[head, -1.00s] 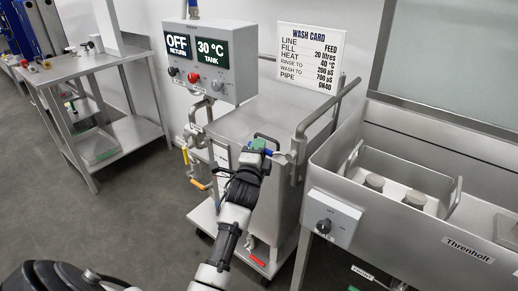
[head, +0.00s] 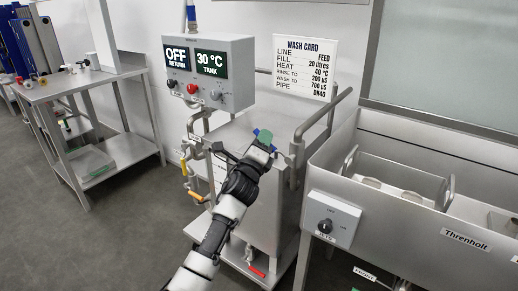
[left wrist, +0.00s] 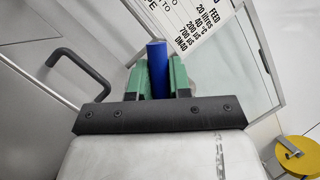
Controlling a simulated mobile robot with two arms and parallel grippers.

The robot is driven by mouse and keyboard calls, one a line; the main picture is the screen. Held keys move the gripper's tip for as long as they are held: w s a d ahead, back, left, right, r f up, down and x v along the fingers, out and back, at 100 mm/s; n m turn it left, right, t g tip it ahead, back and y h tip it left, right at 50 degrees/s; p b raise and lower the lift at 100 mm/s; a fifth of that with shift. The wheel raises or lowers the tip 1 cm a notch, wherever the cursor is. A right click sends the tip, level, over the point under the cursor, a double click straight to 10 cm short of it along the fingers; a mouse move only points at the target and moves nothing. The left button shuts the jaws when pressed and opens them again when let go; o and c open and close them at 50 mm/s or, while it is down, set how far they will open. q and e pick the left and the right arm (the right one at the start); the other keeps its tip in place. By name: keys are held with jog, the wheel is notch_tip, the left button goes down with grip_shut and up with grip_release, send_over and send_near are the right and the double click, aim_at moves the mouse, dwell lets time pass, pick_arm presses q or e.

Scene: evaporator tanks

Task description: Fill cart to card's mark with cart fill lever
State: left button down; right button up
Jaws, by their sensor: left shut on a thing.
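The wash cart (head: 275,195) is a steel tank on a wheeled base. The blue cart fill lever (head: 260,132) is at its top right edge, beside a pipe. My left gripper (head: 265,139), with green fingers, is shut on the lever. The left wrist view shows the blue handle (left wrist: 157,70) between the green fingers (left wrist: 165,78). The wash card (head: 305,68) on the wall reads fill 20 litres, heat 40 °C. A pale strip (head: 219,170) on the cart's left side is partly hidden by my arm; no level is readable. My right gripper is out of view.
A control box (head: 210,73) above the cart shows OFF RETURN and 30 °C TANK. Valves with yellow and orange handles (head: 195,196) hang at the cart's left. A steel sink (head: 400,215) stands close on the right, a side table (head: 85,82) on the left.

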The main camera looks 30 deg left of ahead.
pick_arm(q)
jog(key=m, duration=0.1)
jog(key=d+r+m+h, duration=0.1)
jog(key=m, duration=0.1)
jog(key=shift+h, duration=0.3)
jog(key=m, duration=0.1)
jog(key=d+r+m+h, duration=0.1)
jog(key=m+h, duration=0.1)
jog(key=m, duration=0.1)
jog(key=shift+s+d+r+t, duration=0.2)
jog(key=shift+d+t, duration=0.1)
jog(key=shift+t, duration=0.1)
jog(key=shift+d+r+m+g+h, duration=0.1)
jog(key=shift+d+r+m+h, duration=0.1)
jog(key=shift+d+m+h, duration=0.7)
jog(key=shift+d+r+m+g+h, duration=0.15)
jog(key=shift+m+h, duration=0.4)
jog(key=shift+m, duration=0.9)
jog(key=shift+d+r+m+g+h, duration=0.1)
jog(key=shift+d+r+m+h, duration=0.15)
jog(key=shift+d+m+h, duration=0.7)
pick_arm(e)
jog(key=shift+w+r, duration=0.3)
pick_arm(q)
jog(key=shift+a+m, duration=0.3)
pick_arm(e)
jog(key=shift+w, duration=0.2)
